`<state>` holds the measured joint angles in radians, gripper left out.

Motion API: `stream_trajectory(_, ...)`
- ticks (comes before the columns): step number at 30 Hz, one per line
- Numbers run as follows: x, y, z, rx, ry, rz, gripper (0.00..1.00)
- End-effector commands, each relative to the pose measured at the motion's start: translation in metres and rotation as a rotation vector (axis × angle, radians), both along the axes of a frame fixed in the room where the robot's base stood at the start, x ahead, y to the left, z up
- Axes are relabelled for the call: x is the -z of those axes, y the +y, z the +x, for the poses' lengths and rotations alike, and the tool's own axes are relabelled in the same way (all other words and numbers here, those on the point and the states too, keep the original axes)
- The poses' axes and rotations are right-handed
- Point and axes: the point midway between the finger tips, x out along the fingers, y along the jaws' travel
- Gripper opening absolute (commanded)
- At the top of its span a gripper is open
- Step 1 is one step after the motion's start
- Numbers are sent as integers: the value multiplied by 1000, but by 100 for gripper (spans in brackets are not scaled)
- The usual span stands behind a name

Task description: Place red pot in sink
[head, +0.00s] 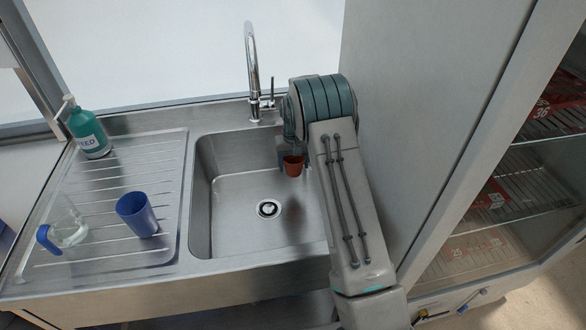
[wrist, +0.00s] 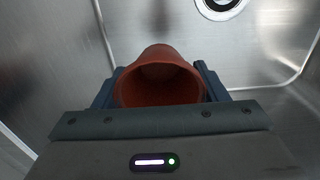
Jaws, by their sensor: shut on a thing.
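The red pot (head: 293,167) is a small terracotta-coloured pot over the right back part of the steel sink (head: 230,235). My gripper (head: 284,155) is shut on it, and my arm hides part of the gripper in the head view. In the wrist view the red pot (wrist: 160,78) sits between the two dark fingers of my gripper (wrist: 158,88), with its open mouth toward the camera. The sink's walls and drain (wrist: 220,5) show beyond it. I cannot tell whether the pot touches the sink floor.
A chrome tap (head: 252,70) stands behind the sink. On the drainboard (head: 110,250) at left are a blue cup (head: 137,214), a clear jug (head: 66,225) with a blue handle and a green bottle (head: 88,132). A tall cabinet (head: 425,110) stands close on the right. The sink floor around the drain (head: 268,209) is clear.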

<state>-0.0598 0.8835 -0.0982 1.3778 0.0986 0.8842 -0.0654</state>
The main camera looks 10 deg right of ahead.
Motion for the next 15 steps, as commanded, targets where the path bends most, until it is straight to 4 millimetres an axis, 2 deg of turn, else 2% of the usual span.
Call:
stream_trajectory(4, 21, 0, 0, 0, 2, 0, 41)
stream_trajectory(15, 27, 0, 0, 0, 0, 0, 41)
